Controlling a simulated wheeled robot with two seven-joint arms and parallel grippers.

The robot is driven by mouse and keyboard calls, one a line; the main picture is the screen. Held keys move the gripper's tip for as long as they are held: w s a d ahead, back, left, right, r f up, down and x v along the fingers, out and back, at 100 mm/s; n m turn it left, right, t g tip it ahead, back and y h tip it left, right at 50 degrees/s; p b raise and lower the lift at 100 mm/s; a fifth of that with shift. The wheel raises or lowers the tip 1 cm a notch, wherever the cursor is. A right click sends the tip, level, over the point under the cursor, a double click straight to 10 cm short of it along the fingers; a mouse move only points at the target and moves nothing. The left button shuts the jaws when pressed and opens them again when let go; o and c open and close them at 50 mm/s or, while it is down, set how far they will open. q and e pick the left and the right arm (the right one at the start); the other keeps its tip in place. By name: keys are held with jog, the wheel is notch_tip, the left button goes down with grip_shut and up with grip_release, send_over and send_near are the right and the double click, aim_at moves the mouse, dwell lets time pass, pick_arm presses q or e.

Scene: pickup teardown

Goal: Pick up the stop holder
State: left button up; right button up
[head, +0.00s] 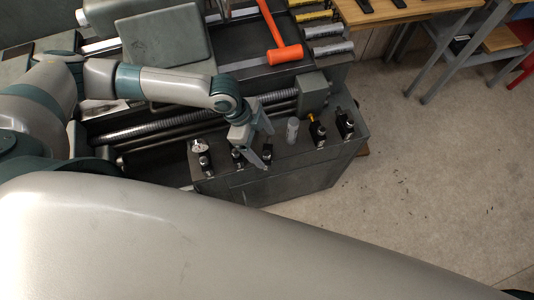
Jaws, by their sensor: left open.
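Several small holders stand in a row on the dark metal machine top (225,182). I cannot tell for sure which one is the stop holder. A dark holder (267,153) stands close to the fingers of my left gripper (260,152), and another dark holder (237,156) is partly hidden by it. My left gripper is open and points down over the row. Nothing shows held in it; whether a finger touches a holder is not clear. My right gripper is not in view.
At the left end is a holder with a pale disc (199,146). To the right are a grey cylinder (293,130), a holder with a yellow part (317,130) and a dark holder (344,123). An orange hammer (284,53) lies behind. Open floor (430,170) is at right.

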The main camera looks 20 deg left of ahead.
aim_at(268, 152)
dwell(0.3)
pick_arm(q)
jog(key=shift+d+f+p, duration=0.15)
jog(key=shift+f+p, duration=0.3)
jog(key=shift+f, duration=0.05)
jog(key=p+x, duration=0.1)
jog(key=x, duration=0.2)
jog(key=shift+s, duration=0.15)
jog(key=shift+f, duration=0.6)
jog(key=shift+c, duration=0.4)
jog(key=c, duration=1.7)
jog(key=shift+r, duration=0.1)
